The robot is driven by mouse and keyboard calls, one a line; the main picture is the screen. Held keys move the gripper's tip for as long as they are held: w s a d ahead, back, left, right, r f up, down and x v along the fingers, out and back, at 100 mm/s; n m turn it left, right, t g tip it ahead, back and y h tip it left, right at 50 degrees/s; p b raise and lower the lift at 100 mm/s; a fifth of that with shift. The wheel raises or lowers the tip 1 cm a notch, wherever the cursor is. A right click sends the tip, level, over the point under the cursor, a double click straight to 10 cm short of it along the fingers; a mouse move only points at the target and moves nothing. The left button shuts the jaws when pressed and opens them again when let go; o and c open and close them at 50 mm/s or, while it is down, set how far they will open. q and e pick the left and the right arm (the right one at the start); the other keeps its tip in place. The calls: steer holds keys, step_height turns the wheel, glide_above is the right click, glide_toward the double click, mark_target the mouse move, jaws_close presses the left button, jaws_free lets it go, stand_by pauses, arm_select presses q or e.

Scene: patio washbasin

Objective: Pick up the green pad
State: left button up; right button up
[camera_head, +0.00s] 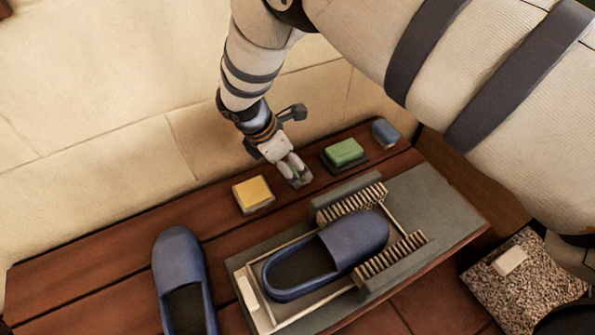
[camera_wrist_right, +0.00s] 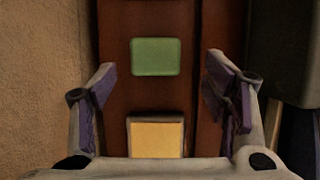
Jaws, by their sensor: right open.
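The green pad (camera_head: 344,152) is a small rounded block lying on a dark base on the wooden bench. It also shows in the right wrist view (camera_wrist_right: 155,57), upper middle, beyond the fingertips and apart from them. My right gripper (camera_head: 298,172) is above the bench between the yellow pad and the green pad, nearer the green one. In the right wrist view its two fingers (camera_wrist_right: 160,80) are spread wide with nothing held between them. My left gripper is in neither view.
A yellow pad (camera_head: 253,194) lies left of my right gripper, and a blue pad (camera_head: 385,132) lies right of the green pad. A grey tray with brushes (camera_head: 448,212) holds a blue slipper (camera_head: 352,240) in front. Another blue slipper (camera_head: 179,262) is at left. A pale wall stands behind.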

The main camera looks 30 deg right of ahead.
steer(key=x, duration=0.2)
steer(key=b+x, duration=0.1)
steer(key=x, duration=0.2)
steer(key=shift+w+d, duration=0.15)
steer(key=shift+w, duration=0.1)
steer(key=shift+r, duration=0.15)
steer(key=c, duration=1.2)
steer(key=shift+r, duration=0.1)
steer(key=shift+r, duration=0.3)
step_height(320, 180, up, 3)
steer(key=shift+s+r+p, duration=0.1)
steer(key=shift+r+p, duration=0.1)
steer(key=shift+p, duration=0.5)
steer(key=s+a+r+p, duration=0.1)
steer(key=s+a+r, duration=0.2)
steer(key=s+a+r+p, duration=0.1)
steer(key=s+a+r, duration=0.2)
steer(key=s, duration=0.1)
steer(key=s+a+r+p, duration=0.2)
steer(key=s+a, duration=0.1)
steer(key=shift+s+a+r, duration=0.15)
steer(key=shift+r, duration=0.25)
